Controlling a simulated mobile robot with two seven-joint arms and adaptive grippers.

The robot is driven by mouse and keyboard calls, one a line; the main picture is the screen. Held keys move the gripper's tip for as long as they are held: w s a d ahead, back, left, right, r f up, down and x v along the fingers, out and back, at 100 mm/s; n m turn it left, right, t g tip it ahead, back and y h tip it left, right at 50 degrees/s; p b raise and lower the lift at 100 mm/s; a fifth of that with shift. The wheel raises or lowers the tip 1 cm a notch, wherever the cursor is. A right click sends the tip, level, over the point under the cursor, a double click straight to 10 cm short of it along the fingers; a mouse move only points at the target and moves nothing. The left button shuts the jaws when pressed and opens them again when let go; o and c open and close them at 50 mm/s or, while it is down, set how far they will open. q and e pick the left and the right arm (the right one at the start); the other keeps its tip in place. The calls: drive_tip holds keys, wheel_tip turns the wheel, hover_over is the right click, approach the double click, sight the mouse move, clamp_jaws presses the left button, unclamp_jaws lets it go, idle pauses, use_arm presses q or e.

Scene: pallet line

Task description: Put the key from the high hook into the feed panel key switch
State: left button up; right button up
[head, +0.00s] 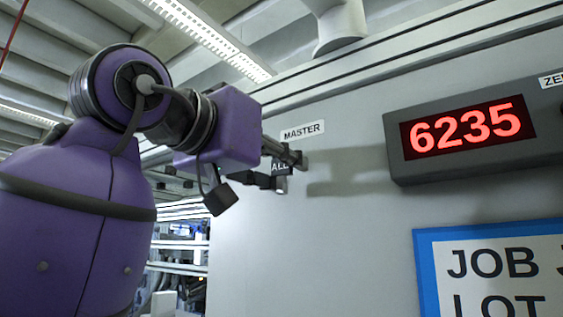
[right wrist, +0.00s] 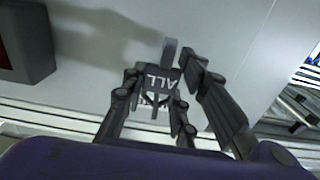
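My right gripper (head: 285,168) is at a wall fixture just below the white MASTER label (head: 303,131) in the head view. A small tag marked ALL (head: 281,167) shows between its fingers. In the right wrist view my right gripper (right wrist: 165,70) has its fingers apart on either side of the ALL tag (right wrist: 160,82), which reads upside down. A narrow grey piece (right wrist: 171,48) at the tag may be part of the key or its holder. The hook is mostly hidden, and contact with the fingers is unclear. The key switch and my left gripper are not in view.
A grey display (head: 470,132) with red digits 6235 juts from the wall on the right. Below it is a blue-framed board (head: 425,262). The pale wall (head: 330,240) between is clear. Pipes and shelving stand beyond the wall's left edge.

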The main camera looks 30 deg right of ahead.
drive_tip(key=shift+c, duration=1.4)
drive_tip(key=o, duration=0.4)
drive_tip(key=c, duration=0.4)
drive_tip(key=shift+r, duration=0.3)
drive_tip(key=shift+r, duration=0.3)
drive_tip(key=shift+a, duration=0.1)
drive_tip(key=shift+v, duration=3.45)
